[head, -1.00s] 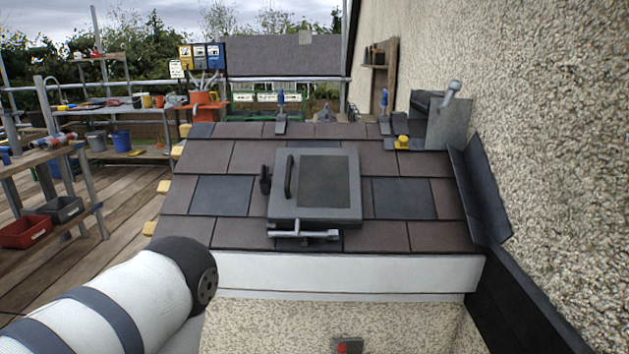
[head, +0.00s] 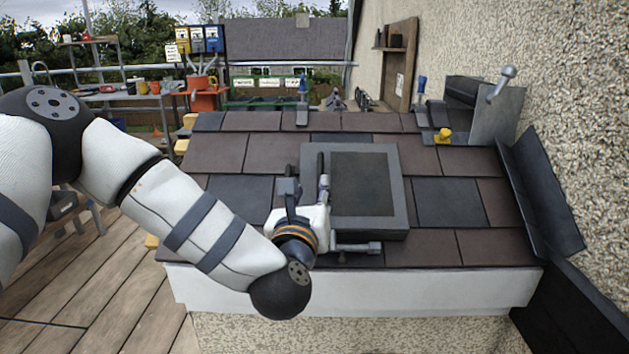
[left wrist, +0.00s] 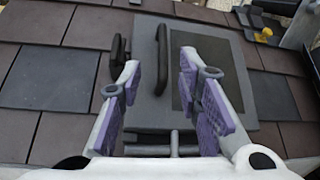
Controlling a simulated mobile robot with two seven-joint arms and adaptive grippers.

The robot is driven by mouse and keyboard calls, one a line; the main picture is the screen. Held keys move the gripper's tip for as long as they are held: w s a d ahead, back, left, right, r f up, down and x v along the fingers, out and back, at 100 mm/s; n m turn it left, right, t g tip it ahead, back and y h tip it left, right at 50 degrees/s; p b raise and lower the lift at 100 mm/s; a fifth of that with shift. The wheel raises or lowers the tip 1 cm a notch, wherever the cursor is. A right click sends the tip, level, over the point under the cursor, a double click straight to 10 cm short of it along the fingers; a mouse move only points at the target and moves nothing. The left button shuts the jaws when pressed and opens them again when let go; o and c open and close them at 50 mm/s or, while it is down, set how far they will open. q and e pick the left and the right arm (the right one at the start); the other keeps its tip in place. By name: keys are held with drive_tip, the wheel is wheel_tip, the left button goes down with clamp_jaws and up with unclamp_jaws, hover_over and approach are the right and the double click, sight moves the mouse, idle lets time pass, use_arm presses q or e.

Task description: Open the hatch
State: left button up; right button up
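The hatch (head: 398,195) is a grey-framed square with a darker panel, lying shut on the tiled roof. It also shows in the left wrist view (left wrist: 223,60). A black curved handle (left wrist: 161,72) stands on its left side, and a black latch-like part (left wrist: 118,58) sits beside its left edge. A grey bar (head: 357,248) runs along its front edge. My left gripper (head: 307,188) is over the hatch's left front part. In the left wrist view its purple-padded fingers (left wrist: 163,95) are apart with nothing between the pads, the handle lying beyond them. My right gripper is out of view.
Brown and dark slate tiles (head: 245,190) surround the hatch. A yellow object (head: 443,136) and a grey metal sheet (head: 497,112) stand at the upper right, near the rough wall (head: 585,110). Blue-handled tools (head: 303,88) sit along the ridge.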

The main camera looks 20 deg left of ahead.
sight(320, 173)
use_arm(q)
drive_tip(key=w, duration=0.3)
drive_tip(key=w+a, duration=0.1)
drive_tip(key=w, duration=0.3)
drive_tip(key=w+b, duration=0.1)
drive_tip(key=w, duration=0.3)
drive_tip(key=shift+a+f, duration=0.1)
drive_tip(key=shift+a, duration=0.1)
clamp_jaws()
